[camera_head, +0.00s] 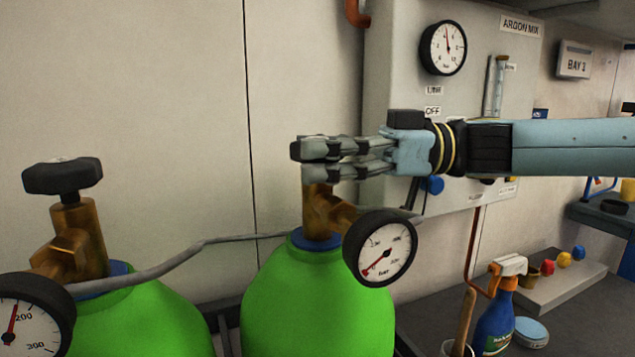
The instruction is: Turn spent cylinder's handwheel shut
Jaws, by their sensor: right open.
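Two green cylinders stand side by side with brass valves. The right cylinder (315,300) has a gauge (381,248) whose needle points to the low left end, so it looks like the spent one. Its brass valve (320,213) rises into my right gripper (303,160), which comes in level from the right. The gripper is open, with its fingers across the valve top. The handwheel there is mostly or wholly hidden by the fingers; I cannot tell whether they touch it. The left cylinder (150,320) has a black handwheel (63,176) in plain view. My left gripper is not in view.
A grey hose (190,252) links the two valves. A grey panel with a round gauge (443,48) and a flow tube (494,85) is behind my right arm. A blue spray bottle (496,318) and a round tin (530,332) stand on the bench at the lower right.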

